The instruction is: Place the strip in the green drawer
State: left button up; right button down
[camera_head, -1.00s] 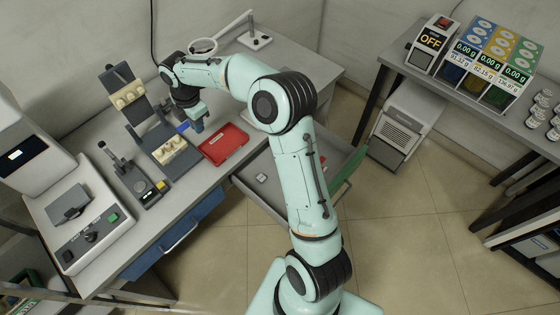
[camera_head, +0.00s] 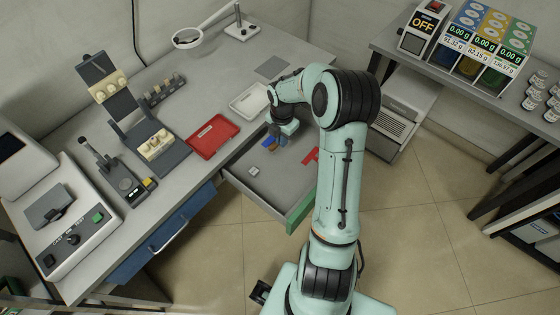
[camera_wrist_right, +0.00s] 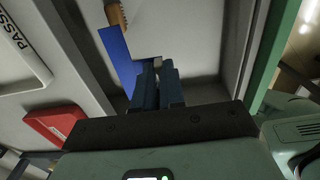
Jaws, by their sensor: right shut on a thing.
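The blue strip (camera_head: 267,143) with an orange-brown end hangs from my right gripper (camera_head: 278,138) over the open green drawer. In the right wrist view the strip (camera_wrist_right: 118,52) sticks out beside the fingertips of the right gripper (camera_wrist_right: 157,70), which is shut on it. The green drawer (camera_head: 298,212) is pulled out, with a grey interior and a green front. Its green edge (camera_wrist_right: 276,50) also shows at the right of the wrist view. I cannot tell whether the strip touches the drawer floor. My left gripper is not in view.
A small white item (camera_head: 253,171) and a red item (camera_head: 312,155) show in the drawer area. A red tray (camera_head: 212,137) and a white tray (camera_head: 249,101) lie on the bench beside it. A dark stand (camera_head: 128,110) with pale blocks is further left.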

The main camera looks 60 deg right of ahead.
aim_at(282, 168)
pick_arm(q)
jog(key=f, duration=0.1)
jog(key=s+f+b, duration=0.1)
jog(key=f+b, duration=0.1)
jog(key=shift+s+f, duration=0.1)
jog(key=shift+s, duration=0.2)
pick_arm(e)
notch_tip(282, 168, down, 15)
jog(key=shift+f, duration=0.2)
jog(key=shift+f+b, duration=0.15)
jog(key=shift+b, duration=0.15)
jog(key=c, duration=1.2)
grip_release()
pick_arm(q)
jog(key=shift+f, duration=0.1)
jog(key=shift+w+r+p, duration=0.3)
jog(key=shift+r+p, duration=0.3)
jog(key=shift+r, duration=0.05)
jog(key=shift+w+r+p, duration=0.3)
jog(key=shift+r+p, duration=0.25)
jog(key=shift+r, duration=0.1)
pick_arm(e)
jog(key=shift+r, duration=6.15)
